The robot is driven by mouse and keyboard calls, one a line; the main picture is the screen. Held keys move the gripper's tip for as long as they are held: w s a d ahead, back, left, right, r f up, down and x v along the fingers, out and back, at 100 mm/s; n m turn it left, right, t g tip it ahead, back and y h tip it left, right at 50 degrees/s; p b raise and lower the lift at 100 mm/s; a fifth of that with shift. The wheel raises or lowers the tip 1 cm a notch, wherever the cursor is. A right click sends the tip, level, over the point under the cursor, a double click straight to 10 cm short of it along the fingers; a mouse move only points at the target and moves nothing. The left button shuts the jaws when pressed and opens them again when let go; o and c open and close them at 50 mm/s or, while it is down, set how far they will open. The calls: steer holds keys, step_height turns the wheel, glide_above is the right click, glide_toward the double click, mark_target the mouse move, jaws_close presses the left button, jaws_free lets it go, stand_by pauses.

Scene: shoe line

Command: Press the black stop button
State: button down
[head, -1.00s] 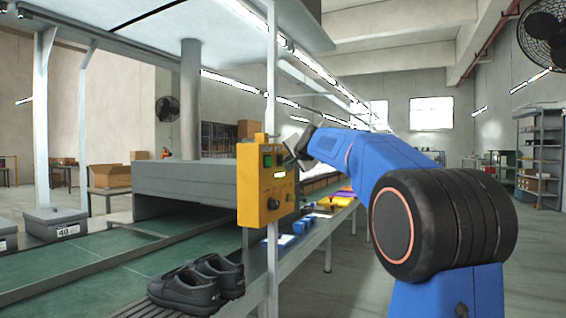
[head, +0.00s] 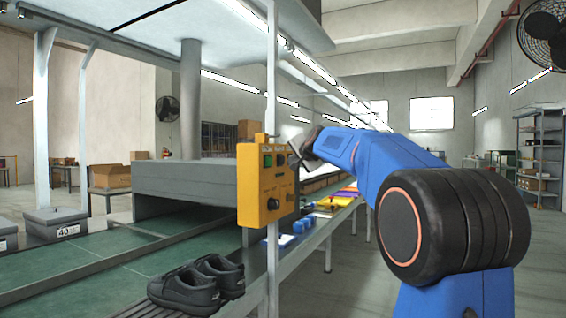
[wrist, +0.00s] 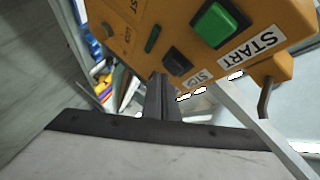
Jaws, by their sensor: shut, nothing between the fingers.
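The yellow control box (head: 254,205) hangs on a white post at the centre of the head view. In the wrist view its face shows a green button (wrist: 217,25) beside a START label and a smaller black stop button (wrist: 174,60) beside a STOP label. My gripper (wrist: 160,78) is shut and empty, its fingertips just below and left of the black button in the wrist view. I cannot tell whether they touch it. In the head view my gripper (head: 293,153) is at the box's right side and mostly hard to make out.
A conveyor with a green belt (head: 100,275) runs beside the post, with black shoes (head: 185,290) near its edge. A grey hood (head: 185,180) spans the belt. Blue items (head: 300,226) lie behind the box. The floor to the right is open.

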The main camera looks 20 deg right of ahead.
steer(key=s+d, duration=0.1)
steer(key=s, duration=0.1)
steer(key=s+d, duration=0.2)
stand_by(0.7)
stand_by(0.6)
steer(key=s+a+f+n+g+y, duration=0.1)
steer(key=s+a+f+n+g, duration=0.25)
steer(key=s+a+f, duration=0.75)
steer(key=s+a+f+n+g+y, duration=0.2)
steer(key=s+a+f+n, duration=0.2)
steer(key=s+a+f, duration=0.7)
steer(key=s+f+n+g, duration=0.2)
steer(key=s+f, duration=0.9)
steer(key=s, duration=0.3)
steer(key=s+f+n+g+h, duration=0.1)
steer(key=s+f+n+g, duration=0.2)
steer(key=s+f, duration=0.8)
steer(key=s, duration=0.3)
steer(key=shift+a+f, duration=0.2)
steer(key=shift+f, duration=0.15)
